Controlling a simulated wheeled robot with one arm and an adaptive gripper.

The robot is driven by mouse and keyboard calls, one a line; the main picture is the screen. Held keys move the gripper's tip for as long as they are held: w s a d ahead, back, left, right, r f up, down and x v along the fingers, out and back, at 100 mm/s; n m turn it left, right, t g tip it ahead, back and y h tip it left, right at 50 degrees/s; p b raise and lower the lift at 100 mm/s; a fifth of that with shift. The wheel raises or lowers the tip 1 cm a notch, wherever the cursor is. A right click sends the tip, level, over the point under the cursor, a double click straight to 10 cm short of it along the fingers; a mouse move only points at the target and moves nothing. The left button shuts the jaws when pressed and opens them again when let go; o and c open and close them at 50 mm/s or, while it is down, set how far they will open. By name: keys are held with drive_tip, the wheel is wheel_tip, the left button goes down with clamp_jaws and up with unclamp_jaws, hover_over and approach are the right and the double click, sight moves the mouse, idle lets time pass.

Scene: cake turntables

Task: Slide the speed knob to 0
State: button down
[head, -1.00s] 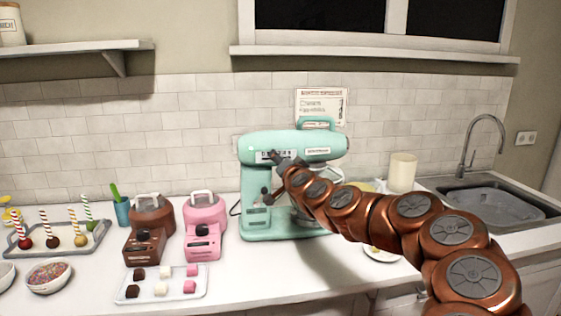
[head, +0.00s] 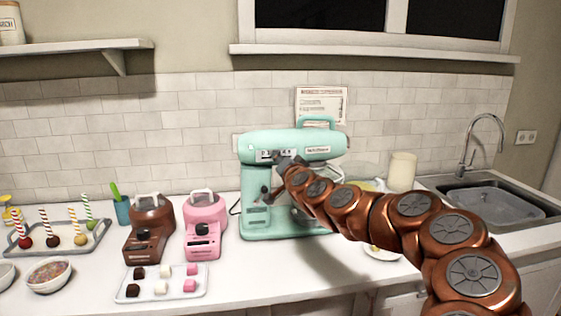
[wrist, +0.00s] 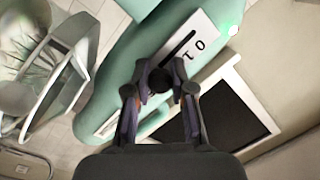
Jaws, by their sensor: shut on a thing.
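The mint-green stand mixer (head: 257,190) stands on the counter, with a white speed plate (head: 264,156) on the side of its head. In the wrist view the plate (wrist: 205,38) has a dark slot (wrist: 184,42) and a printed 0 near the slot's upper-right end. The round black speed knob (wrist: 160,82) sits between my fingertips, down and left of the 0, with bare slot between. My gripper (wrist: 161,76) is shut on the knob. In the head view my gripper (head: 283,162) is at the plate and hides the knob and part of the scale.
A lever with a dark ball (head: 265,190) stands out below the mixer head. A pink machine (head: 205,225) and a brown one (head: 148,228) stand to the left, behind a tray of small cubes (head: 178,292). The sink (head: 490,205) is at right.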

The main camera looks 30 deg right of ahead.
sight(260, 157)
drive_tip(key=shift+a, duration=0.1)
drive_tip(key=shift+w+a+r, duration=0.1)
drive_tip(key=shift+w+a, duration=0.2)
drive_tip(key=shift+a, duration=0.45)
drive_tip(key=shift+w+a+f, duration=0.1)
drive_tip(key=shift+w+a, duration=0.25)
drive_tip(key=shift+a, duration=0.4)
drive_tip(key=shift+w+a+r, duration=0.1)
drive_tip(key=shift+w+a, duration=0.2)
drive_tip(key=shift+a, duration=0.45)
drive_tip(key=c, duration=1.1)
unclamp_jaws()
drive_tip(key=shift+w+a, duration=0.1)
drive_tip(key=shift+a, duration=0.1)
drive_tip(key=shift+o, duration=0.6)
drive_tip(key=shift+d, duration=0.15)
